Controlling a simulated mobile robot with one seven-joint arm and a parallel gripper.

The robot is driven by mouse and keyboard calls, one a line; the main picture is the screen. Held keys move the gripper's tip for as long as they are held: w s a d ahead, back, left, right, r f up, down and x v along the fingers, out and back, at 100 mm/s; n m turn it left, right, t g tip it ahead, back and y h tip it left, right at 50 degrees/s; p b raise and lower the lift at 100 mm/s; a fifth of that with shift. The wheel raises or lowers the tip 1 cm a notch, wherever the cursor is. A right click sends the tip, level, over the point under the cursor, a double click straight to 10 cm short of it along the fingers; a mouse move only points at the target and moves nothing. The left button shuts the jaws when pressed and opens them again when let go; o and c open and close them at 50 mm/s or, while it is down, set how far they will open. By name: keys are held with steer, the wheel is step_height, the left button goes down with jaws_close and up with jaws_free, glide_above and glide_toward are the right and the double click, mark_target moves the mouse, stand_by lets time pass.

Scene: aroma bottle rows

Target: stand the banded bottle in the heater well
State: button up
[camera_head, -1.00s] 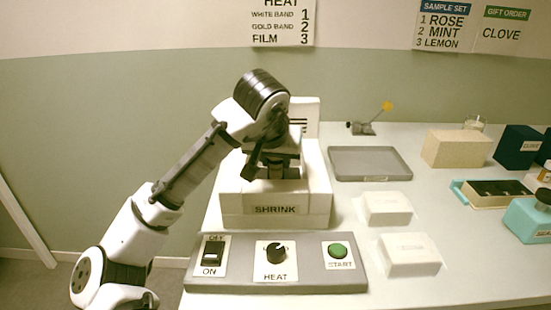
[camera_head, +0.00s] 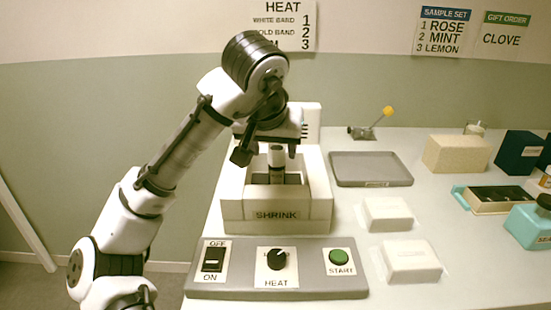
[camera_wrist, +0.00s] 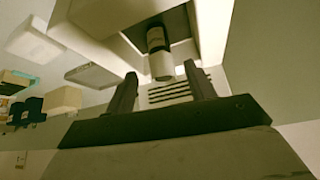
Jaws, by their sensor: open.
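The bottle (camera_head: 277,160) has a pale top and a darker lower part. It stands upright in the well of the SHRINK heater (camera_head: 234,208), with its lower end hidden by the front wall. It also shows in the wrist view (camera_wrist: 157,52), inside the pale heater walls (camera_wrist: 213,30). My gripper (camera_head: 268,147) is above the heater, over the bottle. In the wrist view my gripper's two fingers (camera_wrist: 160,78) are spread apart and empty, with the bottle's top beyond their tips. Its band is too small to make out clearly.
In front of the heater is a panel (camera_head: 230,284) with an ON/OFF switch, a HEAT knob (camera_head: 277,259) and a green START button (camera_head: 340,256). A grey tray (camera_head: 370,168) and two white blocks (camera_head: 388,213) lie to the right. The tray is empty.

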steer(key=shift+v, duration=2.3)
